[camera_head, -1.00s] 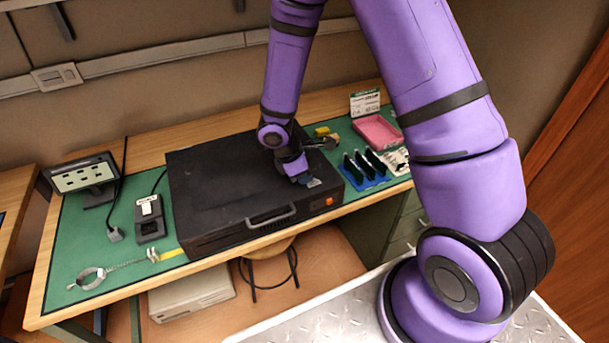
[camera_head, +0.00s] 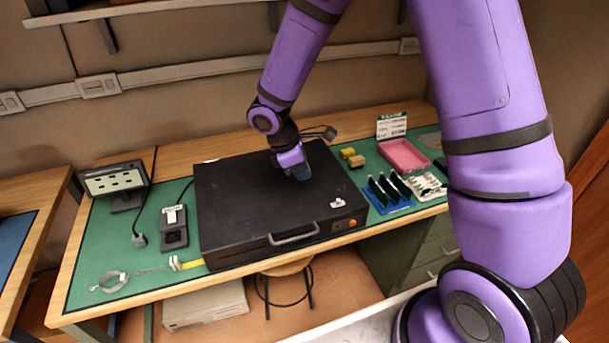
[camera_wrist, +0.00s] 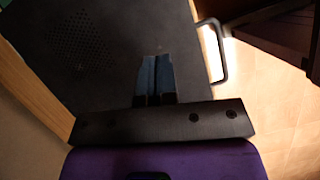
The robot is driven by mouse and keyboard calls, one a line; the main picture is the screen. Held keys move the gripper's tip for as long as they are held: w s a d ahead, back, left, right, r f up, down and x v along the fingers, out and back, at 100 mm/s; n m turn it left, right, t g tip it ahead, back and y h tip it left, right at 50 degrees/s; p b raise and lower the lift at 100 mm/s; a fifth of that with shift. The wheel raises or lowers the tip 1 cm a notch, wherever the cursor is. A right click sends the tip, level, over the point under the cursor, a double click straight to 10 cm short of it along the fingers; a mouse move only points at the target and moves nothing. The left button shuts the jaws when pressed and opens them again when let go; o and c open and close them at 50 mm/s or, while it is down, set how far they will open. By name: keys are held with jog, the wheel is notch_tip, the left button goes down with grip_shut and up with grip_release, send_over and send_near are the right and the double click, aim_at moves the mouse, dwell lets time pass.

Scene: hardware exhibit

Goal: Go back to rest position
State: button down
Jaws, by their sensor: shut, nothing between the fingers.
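My gripper (camera_head: 301,173) is over the top of a black equipment case (camera_head: 240,200) on the workbench, pointing down. In the wrist view my gripper (camera_wrist: 155,68) has its two blue-grey fingers together with nothing between them. The dark case top (camera_wrist: 105,30) fills the view behind the fingers, with a patch of vent holes at the left and the case handle (camera_wrist: 212,50) at the right. I cannot tell the exact gap between the fingertips and the case top.
On the green mat (camera_head: 85,262) are a small monitor (camera_head: 113,181), a handheld meter (camera_head: 174,227) and a wrist strap (camera_head: 112,282) at the left. A stool (camera_head: 285,267) stands below.

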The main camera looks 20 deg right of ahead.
dwell(0.3)
jog(key=s+d+r+m+t+y, duration=0.1)
jog(key=s+d+r+m, duration=0.25)
jog(key=r, duration=0.55)
jog(key=s+d+r+m+t, duration=0.1)
jog(key=s+d+r+m, duration=0.25)
jog(key=r, duration=0.65)
jog(key=s+d+r+m+t+y, duration=0.1)
jog(key=s+r+m, duration=0.3)
jog(key=s, duration=0.4)
jog(key=s+d+r+m+t+y, duration=0.2)
jog(key=s+r, duration=0.4)
jog(key=s, duration=0.3)
jog(key=shift+r+m+t, duration=0.15)
jog(key=shift+m+t, duration=0.45)
jog(key=shift+m, duration=0.6)
jog(key=shift+d, duration=0.1)
